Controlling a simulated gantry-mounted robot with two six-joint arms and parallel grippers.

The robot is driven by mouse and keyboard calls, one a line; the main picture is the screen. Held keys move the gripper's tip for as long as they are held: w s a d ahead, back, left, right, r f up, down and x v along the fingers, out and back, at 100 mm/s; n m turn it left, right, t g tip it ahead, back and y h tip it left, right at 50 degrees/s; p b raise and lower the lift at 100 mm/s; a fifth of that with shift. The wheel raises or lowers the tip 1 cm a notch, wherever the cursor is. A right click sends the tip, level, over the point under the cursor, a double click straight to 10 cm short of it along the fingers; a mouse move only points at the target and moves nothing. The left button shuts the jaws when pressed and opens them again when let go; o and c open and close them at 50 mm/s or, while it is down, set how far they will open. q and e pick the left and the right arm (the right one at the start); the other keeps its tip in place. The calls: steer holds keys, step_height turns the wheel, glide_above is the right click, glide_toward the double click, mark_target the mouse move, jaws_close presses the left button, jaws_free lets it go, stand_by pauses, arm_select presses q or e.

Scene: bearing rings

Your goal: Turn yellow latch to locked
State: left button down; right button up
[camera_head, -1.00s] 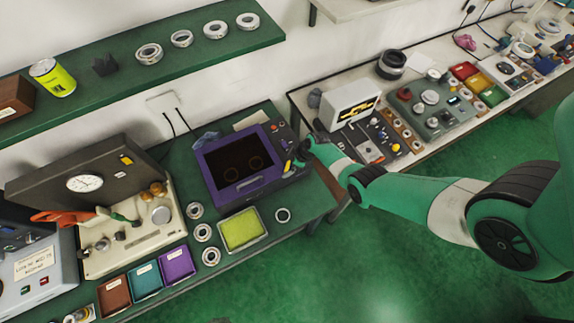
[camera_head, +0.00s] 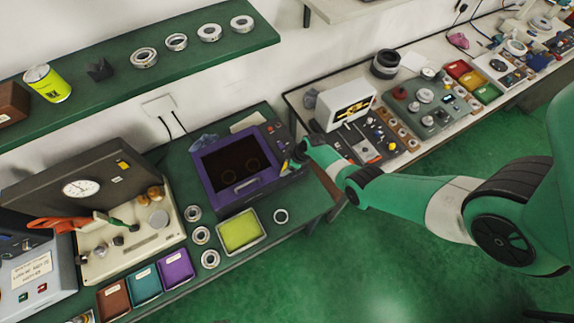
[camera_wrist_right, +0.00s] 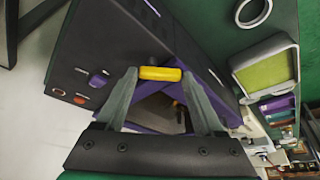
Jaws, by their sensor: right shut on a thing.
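The purple-framed machine (camera_head: 241,197) with a dark window stands on the green bench. Its dark control panel is on its right side. The yellow latch (camera_wrist_right: 160,73) is a short bar on that panel, lying level across the right wrist view. My right gripper (camera_wrist_right: 159,77) has one fingertip at each end of the latch and is shut on it. In the head view my right gripper (camera_head: 296,158) is at the panel's right edge, and the latch is mostly hidden and too small to read. My left gripper is not in view.
A yellow-green tray (camera_head: 240,232) and several bearing rings lie in front of the machine. A tester with a gauge (camera_head: 82,187) stands to the left. A white box (camera_head: 346,103) is on the bench to the right. A shelf (camera_head: 190,58) runs above.

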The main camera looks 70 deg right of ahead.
steer(key=m, duration=0.1)
steer(key=m+h, duration=0.1)
steer(key=m, duration=0.1)
steer(key=shift+w+a+p, duration=0.2)
steer(key=shift+p, duration=0.1)
steer(key=shift+w+m+g+h+b, duration=0.2)
steer(key=shift+m+h, duration=0.3)
steer(key=shift+m, duration=0.75)
steer(key=shift+w+m+g+h+b, duration=0.15)
steer(key=shift+m+h, duration=0.35)
steer(key=shift+m, duration=0.75)
steer(key=o, duration=1.4)
